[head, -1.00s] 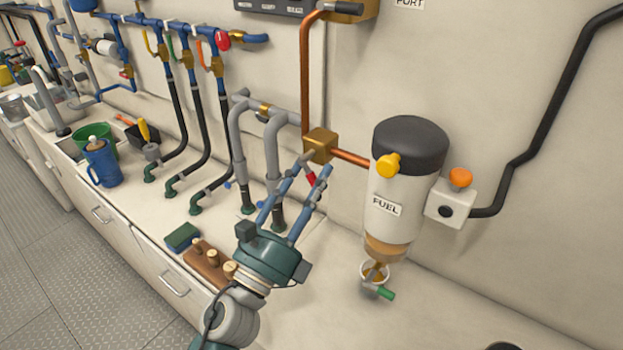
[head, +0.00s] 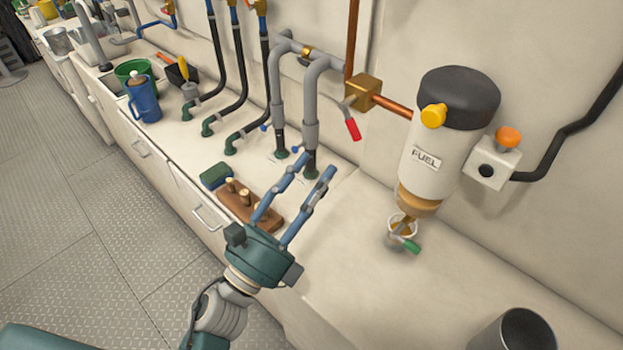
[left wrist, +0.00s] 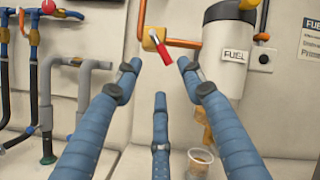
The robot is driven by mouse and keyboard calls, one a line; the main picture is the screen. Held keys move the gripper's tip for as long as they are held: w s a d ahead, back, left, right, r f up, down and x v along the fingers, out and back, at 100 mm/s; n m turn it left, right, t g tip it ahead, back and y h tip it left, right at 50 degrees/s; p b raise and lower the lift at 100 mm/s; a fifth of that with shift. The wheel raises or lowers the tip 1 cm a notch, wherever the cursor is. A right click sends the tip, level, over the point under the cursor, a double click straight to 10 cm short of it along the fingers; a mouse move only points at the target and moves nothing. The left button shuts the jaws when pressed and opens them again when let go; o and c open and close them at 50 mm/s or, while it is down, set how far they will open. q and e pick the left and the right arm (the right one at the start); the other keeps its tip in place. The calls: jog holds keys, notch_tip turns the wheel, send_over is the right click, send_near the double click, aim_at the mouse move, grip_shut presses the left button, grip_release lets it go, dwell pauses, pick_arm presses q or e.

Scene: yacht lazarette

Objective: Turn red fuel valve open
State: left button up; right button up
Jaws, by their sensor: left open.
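The fuel valve is a brass block (head: 362,93) on the copper pipe, with a red handle (head: 353,129) hanging down at a slant in front of it. In the left wrist view the red handle (left wrist: 163,53) hangs below the brass block (left wrist: 154,38), seen between and beyond my fingertips. My left gripper (head: 314,166) is open and empty, below and left of the handle in the head view and apart from it. Its blue fingers also show in the left wrist view (left wrist: 159,74). My right gripper is not in view.
The white fuel filter (head: 435,150), with a black top, hangs right of the valve. A small cup (head: 402,228) is under it. Grey pipes (head: 311,110) rise left of the valve. A brown block with pegs (head: 250,203) lies on the counter by my gripper.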

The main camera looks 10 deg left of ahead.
pick_arm(q)
jog(key=shift+s+a+f, duration=0.1)
jog(key=shift+s+a, duration=0.1)
jog(key=shift+s, duration=0.15)
jog(key=shift+c, duration=1.3)
jog(key=f+m+g+h+b, duration=0.1)
jog(key=m, duration=0.2)
jog(key=w+a+m+g+h+b, duration=0.1)
jog(key=m+h+b, duration=0.1)
jog(key=m, duration=0.2)
jog(key=w+f+m+g+h+b, duration=0.1)
jog(key=m+h, duration=0.1)
jog(key=m, duration=0.1)
jog(key=shift+w+a+f, duration=0.1)
jog(key=shift+a+f, duration=0.2)
grip_shut()
jog(key=w+a+f+m+g+h+b, duration=0.1)
jog(key=w+a+m+g+h+b, duration=0.35)
jog(key=m, duration=1.05)
jog(key=w+d+r+m+g+y+p, duration=0.1)
jog(key=w+d+r+g+p, duration=0.1)
jog(key=d+r+p, duration=0.3)
jog(key=shift+w+d+r+p, duration=0.15)
jog(key=shift+d+r+p, duration=0.25)
jog(key=shift+d+p, duration=1)
